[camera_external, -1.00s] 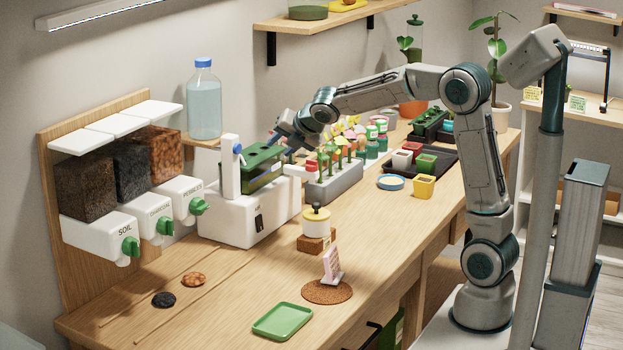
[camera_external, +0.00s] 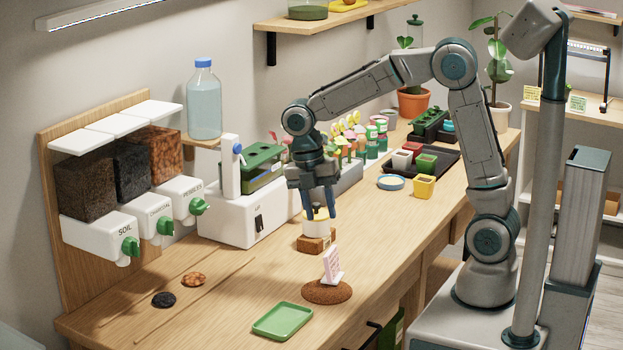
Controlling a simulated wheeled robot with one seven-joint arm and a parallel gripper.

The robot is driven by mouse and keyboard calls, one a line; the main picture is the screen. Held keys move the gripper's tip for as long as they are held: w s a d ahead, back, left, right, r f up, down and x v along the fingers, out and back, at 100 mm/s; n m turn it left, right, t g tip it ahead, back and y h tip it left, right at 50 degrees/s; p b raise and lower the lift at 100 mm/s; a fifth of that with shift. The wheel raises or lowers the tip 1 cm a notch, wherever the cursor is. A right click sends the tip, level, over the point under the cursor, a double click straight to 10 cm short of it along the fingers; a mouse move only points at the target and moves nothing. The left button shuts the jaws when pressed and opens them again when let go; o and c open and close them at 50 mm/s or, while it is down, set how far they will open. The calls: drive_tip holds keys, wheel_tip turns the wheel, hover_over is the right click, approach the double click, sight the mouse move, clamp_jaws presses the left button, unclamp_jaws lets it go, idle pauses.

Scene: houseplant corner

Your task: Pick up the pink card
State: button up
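The pink card (camera_external: 331,262) stands upright in a small white holder (camera_external: 334,279) on a round brown cork mat (camera_external: 316,293) near the front of the bench. My gripper (camera_external: 320,211) points down over the yellow-and-white jar (camera_external: 316,227) on its wooden block (camera_external: 315,244), behind and a little left of the card. Its two fingers look apart, one on each side of the jar's top in this view. I cannot tell whether they touch the jar. Nothing is on the card.
A green tray (camera_external: 282,320) lies in front of the mat. A white machine (camera_external: 240,215) and a grey planter (camera_external: 350,178) stand behind. The bench right of the card is clear.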

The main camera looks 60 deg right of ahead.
sight(329, 252)
drive_tip(key=x, duration=0.8)
drive_tip(key=shift+f, duration=0.1)
drive_tip(key=shift+w+d+p+x, duration=0.15)
drive_tip(key=shift+p+x, duration=0.05)
drive_tip(key=shift+x, duration=1.2)
drive_tip(key=shift+w+d+p+x, duration=0.1)
drive_tip(key=shift+d+p+x, duration=0.1)
drive_tip(key=shift+x, duration=1.15)
clamp_jaws()
